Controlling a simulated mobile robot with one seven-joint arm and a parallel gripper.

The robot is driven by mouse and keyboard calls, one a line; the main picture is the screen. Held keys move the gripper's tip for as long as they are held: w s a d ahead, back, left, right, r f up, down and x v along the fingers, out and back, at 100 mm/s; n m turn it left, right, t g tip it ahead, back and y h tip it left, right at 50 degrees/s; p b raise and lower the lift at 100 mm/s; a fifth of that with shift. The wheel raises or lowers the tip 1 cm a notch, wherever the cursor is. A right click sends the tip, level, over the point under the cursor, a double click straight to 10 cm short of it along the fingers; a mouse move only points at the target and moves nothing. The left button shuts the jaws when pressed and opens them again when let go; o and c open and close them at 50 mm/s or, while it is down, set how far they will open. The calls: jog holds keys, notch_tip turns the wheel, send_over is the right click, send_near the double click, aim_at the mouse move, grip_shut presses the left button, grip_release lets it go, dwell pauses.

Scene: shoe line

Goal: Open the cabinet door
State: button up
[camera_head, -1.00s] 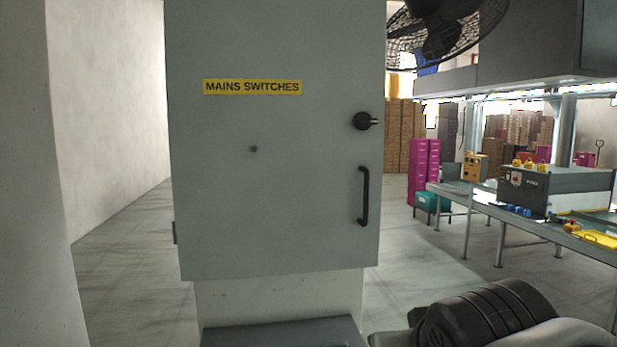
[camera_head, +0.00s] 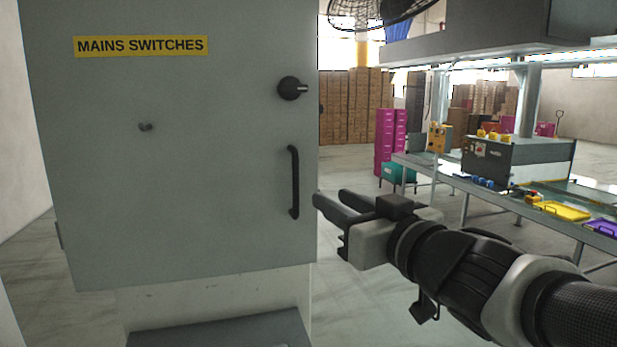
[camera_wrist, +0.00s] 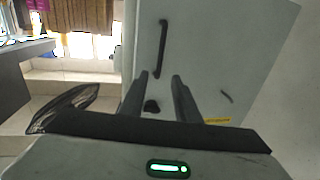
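The grey cabinet door (camera_head: 200,190) with a yellow "MAINS SWITCHES" label (camera_head: 140,46) stands shut at the left in the head view. Its black vertical handle (camera_head: 294,183) is near the door's right edge, with a black rotary knob (camera_head: 293,88) above it. My gripper (camera_head: 328,204) is to the right of the handle, its two fingers apart and nothing between them. In the wrist view the fingers (camera_wrist: 162,88) point toward the door, and the handle (camera_wrist: 160,48) shows beyond them. The gripper is apart from the handle.
A metal workbench (camera_head: 500,202) with a grey machine (camera_head: 518,160), a yellow tray (camera_head: 562,211) and a purple tray (camera_head: 605,228) stands at the right. A fan (camera_head: 375,12) hangs at the top. Pink crates (camera_head: 390,140) stand behind. Open floor lies between cabinet and bench.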

aim_at(297, 179)
jog(key=x, duration=1.6)
grip_shut()
